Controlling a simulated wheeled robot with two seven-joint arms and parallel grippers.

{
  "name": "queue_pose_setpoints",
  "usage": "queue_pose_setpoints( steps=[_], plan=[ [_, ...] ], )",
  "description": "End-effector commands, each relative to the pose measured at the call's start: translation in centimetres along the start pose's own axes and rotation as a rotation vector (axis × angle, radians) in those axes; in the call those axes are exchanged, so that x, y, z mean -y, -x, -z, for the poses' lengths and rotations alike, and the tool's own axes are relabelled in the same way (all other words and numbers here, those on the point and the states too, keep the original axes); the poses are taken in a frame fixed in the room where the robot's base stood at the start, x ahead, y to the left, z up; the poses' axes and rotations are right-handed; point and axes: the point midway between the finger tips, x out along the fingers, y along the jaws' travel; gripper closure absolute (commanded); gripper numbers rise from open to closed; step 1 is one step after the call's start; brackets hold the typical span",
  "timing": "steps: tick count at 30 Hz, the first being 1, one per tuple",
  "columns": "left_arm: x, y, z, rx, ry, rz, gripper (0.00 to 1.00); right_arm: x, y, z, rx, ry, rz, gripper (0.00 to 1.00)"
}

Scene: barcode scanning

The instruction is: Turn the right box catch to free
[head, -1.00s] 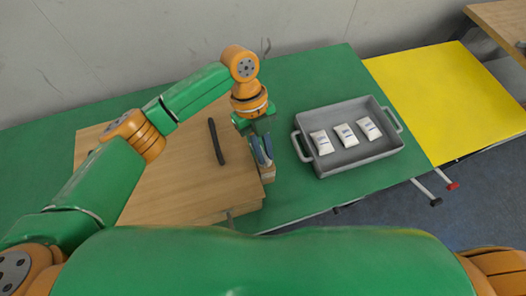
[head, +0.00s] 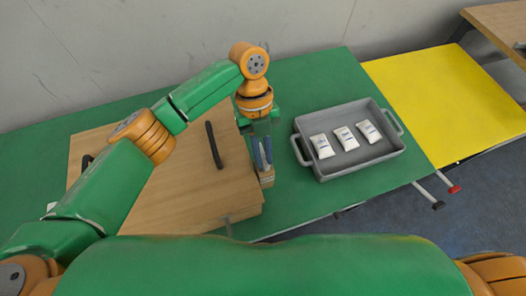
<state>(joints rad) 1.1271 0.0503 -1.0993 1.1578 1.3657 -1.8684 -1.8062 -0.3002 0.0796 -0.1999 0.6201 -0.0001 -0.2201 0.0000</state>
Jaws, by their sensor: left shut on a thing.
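The wooden box (head: 180,198) lies on the green table at the left, its lid closed with a dark bar handle (head: 214,145) on top. My left gripper (head: 265,172) points down at the box's right edge. It is shut on the right box catch, which is mostly hidden by the fingers; only a small tan piece shows at the tips. The catch's exact angle cannot be made out. My right gripper is not in view.
A grey tray (head: 318,172) with three white packets (head: 346,138) stands close to the right of my left gripper. A yellow surface (head: 440,95) lies further right. The green table (head: 300,70) is clear behind the tray.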

Motion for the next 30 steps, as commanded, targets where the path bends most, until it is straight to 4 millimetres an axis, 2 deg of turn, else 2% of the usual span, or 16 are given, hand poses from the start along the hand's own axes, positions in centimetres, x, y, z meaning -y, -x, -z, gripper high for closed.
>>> queue_pose_setpoints(
  steps=[1,4,14,20,24,30],
  plan=[
    [0.0,-0.1,0.0,-0.001,-0.001,-0.002,0.83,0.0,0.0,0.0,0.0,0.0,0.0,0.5],
    [0.0,-0.1,0.0,-0.001,0.0,-0.002,0.56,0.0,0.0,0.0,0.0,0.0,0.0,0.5],
    [0.0,0.2,-0.1,0.001,0.001,0.0,0.55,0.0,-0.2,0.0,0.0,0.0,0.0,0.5],
    [0.1,4.1,-0.2,0.003,0.001,0.0,0.55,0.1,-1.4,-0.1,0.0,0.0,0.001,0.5],
    [0.0,6.6,0.0,0.003,0.002,-0.002,0.55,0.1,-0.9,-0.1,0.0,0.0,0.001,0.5],
    [0.0,7.1,0.0,0.0,-0.001,-0.001,0.55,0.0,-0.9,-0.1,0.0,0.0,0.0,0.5]
  ],
)
